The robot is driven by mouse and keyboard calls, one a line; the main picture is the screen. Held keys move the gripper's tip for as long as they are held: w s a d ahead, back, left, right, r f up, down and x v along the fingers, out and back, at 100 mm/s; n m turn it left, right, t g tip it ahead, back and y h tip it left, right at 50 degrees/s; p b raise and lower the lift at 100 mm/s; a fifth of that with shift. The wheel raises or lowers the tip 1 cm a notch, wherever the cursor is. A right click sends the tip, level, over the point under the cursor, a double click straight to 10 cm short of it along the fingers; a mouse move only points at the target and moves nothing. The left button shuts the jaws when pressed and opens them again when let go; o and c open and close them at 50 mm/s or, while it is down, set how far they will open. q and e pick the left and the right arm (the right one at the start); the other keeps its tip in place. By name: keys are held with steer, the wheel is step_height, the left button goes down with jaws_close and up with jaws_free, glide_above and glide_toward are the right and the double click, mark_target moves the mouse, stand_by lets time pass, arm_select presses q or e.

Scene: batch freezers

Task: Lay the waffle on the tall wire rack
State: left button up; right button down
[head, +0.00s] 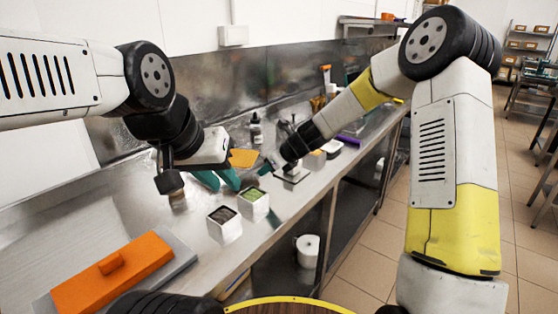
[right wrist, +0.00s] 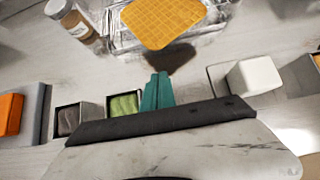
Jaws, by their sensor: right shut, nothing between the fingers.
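The square yellow-orange waffle (right wrist: 165,20) lies over a shiny wire rack (right wrist: 205,48) in the right wrist view, with a dark shadow below it. Whether it rests fully on the wires is hard to tell. In the head view the waffle (head: 243,158) shows behind the grippers and the rack is mostly hidden. My right gripper (right wrist: 157,88) has its teal fingers together, empty, a little short of the waffle and apart from it; it also shows in the head view (head: 264,168). My left gripper (head: 218,181) has its teal fingers apart, empty, in front of the waffle.
Two white tubs stand in front, one dark-filled (head: 224,225) and one green-filled (head: 254,204). An orange block with a handle (head: 115,272) lies on a grey slab at the left. A jar (right wrist: 75,22) stands beside the rack. The counter's front edge is close.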

mark_target(245, 164)
steer(key=shift+w+a+r, duration=0.1)
steer(key=shift+w+a, duration=0.45)
steer(key=shift+a, duration=0.2)
steer(key=shift+w+a+r, duration=0.1)
steer(key=shift+w+a, duration=0.4)
steer(key=shift+a, duration=0.25)
steer(key=w+a, duration=0.1)
steer(key=a, duration=0.2)
steer(key=shift+w, duration=0.4)
steer(key=shift+w+a, duration=0.25)
